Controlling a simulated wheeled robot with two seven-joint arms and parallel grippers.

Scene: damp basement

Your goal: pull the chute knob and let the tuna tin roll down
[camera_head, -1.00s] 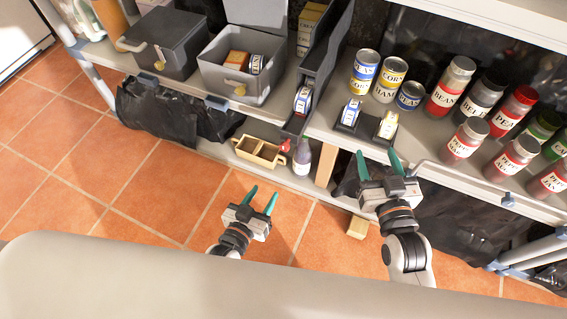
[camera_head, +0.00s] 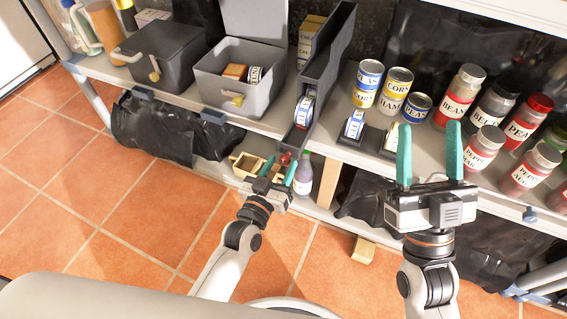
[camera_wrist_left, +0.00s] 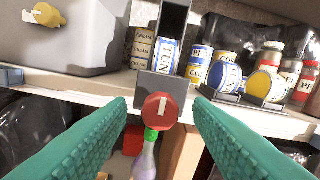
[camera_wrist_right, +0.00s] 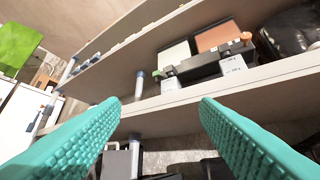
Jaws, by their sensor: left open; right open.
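The dark grey chute (camera_head: 327,72) slopes down toward the shelf's front edge. A tuna tin with a blue and white label (camera_head: 304,107) rests on edge at its lower end, and it also shows in the left wrist view (camera_wrist_left: 168,55). The red chute knob (camera_head: 285,158) is below the chute's front. In the left wrist view the knob (camera_wrist_left: 159,110) is centred between the fingers of my open left gripper (camera_head: 279,169); I cannot tell whether it is touched. My right gripper (camera_head: 430,127) is open and empty, raised in front of the shelf's right part.
A dark lidded box (camera_head: 162,60) and an open grey box (camera_head: 238,93) stand left of the chute. Tins in a black holder (camera_head: 372,140), stacked cans and jars (camera_head: 460,92) stand right. Below are a wooden tray (camera_head: 243,165) and a bottle (camera_head: 303,178).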

